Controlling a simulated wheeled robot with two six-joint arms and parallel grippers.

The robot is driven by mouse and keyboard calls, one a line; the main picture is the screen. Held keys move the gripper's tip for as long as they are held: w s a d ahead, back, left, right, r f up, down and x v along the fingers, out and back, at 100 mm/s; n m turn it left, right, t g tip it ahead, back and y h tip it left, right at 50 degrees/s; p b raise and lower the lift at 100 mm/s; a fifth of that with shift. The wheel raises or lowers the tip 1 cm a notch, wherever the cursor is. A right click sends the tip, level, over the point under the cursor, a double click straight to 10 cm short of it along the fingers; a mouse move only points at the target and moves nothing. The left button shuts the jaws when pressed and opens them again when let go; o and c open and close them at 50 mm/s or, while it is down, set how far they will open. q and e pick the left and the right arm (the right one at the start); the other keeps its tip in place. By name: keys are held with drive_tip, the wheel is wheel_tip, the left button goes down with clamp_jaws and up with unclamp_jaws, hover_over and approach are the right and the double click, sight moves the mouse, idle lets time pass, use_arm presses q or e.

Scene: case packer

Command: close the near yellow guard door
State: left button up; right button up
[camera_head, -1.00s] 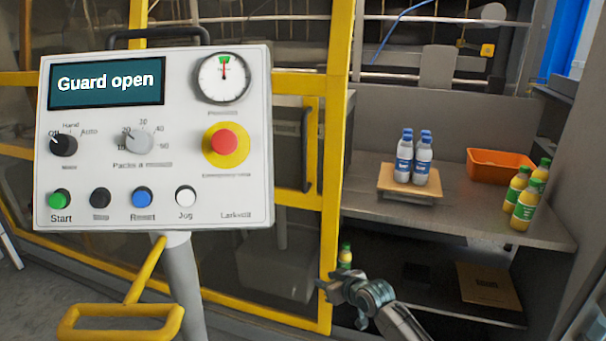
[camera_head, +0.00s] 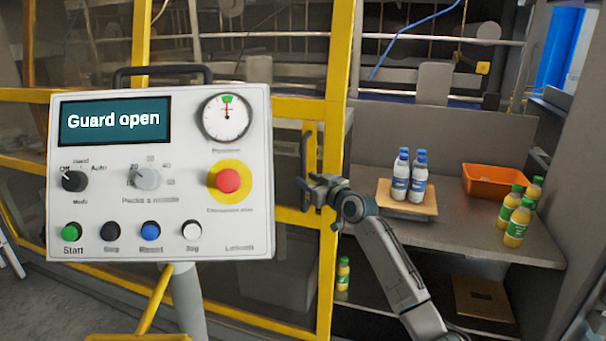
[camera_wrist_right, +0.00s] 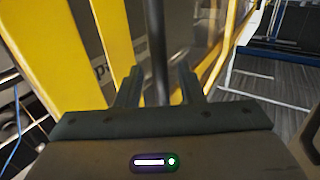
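The near yellow guard door (camera_head: 333,130) has a yellow frame with clear panels and stands behind the control panel. Its dark vertical handle (camera_head: 306,150) is on the right part of the frame. My right gripper (camera_head: 306,191) is at the lower part of this handle. In the right wrist view the handle (camera_wrist_right: 157,45) runs between the two fingers of my right gripper (camera_wrist_right: 158,82), with a gap on both sides, so the fingers are open. The control panel (camera_head: 160,205) reads "Guard open". My left gripper is not in view.
The control panel on its post covers much of the door's left side. On the right, a grey shelf (camera_head: 465,235) carries a board (camera_head: 420,209) with several blue-capped bottles, an orange crate (camera_head: 494,183) and several green-capped bottles (camera_head: 518,220). A similar bottle (camera_head: 342,274) stands lower down.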

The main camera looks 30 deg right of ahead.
drive_tip(key=shift+w+a, duration=0.15)
drive_tip(key=shift+w, duration=0.55)
drive_tip(key=shift+w+a, duration=0.1)
drive_tip(key=shift+w, duration=0.55)
clamp_jaws()
